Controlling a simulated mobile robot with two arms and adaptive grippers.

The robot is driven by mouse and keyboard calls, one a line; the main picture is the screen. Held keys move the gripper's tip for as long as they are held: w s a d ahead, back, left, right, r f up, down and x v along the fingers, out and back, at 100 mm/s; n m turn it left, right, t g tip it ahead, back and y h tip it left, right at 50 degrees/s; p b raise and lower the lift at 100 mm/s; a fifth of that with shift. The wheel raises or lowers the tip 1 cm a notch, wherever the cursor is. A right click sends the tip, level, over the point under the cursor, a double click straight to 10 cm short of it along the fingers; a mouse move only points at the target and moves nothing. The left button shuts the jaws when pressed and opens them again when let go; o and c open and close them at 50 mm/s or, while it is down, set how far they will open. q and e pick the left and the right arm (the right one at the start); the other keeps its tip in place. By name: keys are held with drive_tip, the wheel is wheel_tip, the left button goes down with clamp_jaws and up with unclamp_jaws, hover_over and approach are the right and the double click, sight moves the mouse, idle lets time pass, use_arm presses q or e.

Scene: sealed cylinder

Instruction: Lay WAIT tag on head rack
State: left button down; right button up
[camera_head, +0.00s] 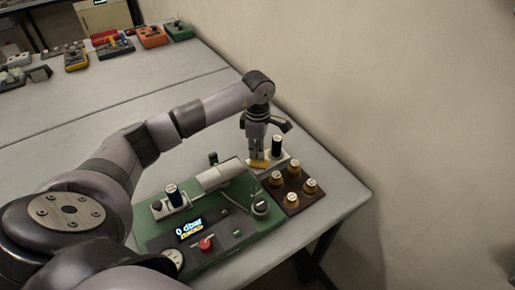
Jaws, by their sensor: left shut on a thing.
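My left gripper (257,155) points down at the back right of the near table, shut on a small yellow tag (258,165), which I take for the WAIT tag; its lettering is too small to read. The tag is at the fingertips, close to the back left corner of a dark brown rack (292,210) with several gold, white-topped heads. I cannot tell whether the tag touches the rack. A white holder (280,157) with a dark cylinder (277,145) stands just behind the gripper and is partly hidden by it. My right gripper is not in view.
A green device (225,246) with a "0 dbar" display (190,226), a red knob (206,244) and a pale cylinder (219,174) lies left of the rack. A dark-blue cylinder (175,195) stands in a white holder. The wall is close on the right. Several coloured devices stand far back.

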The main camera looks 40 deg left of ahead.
use_arm(q)
drive_tip(key=shift+f, duration=0.3)
drive_tip(key=c, duration=1.8)
unclamp_jaws()
drive_tip(key=shift+o, duration=0.2)
drive_tip(key=shift+r, duration=0.1)
drive_tip(key=shift+r, duration=0.2)
wheel_tip(320, 180, up, 12)
drive_tip(key=b, duration=0.3)
drive_tip(key=shift+f, duration=0.15)
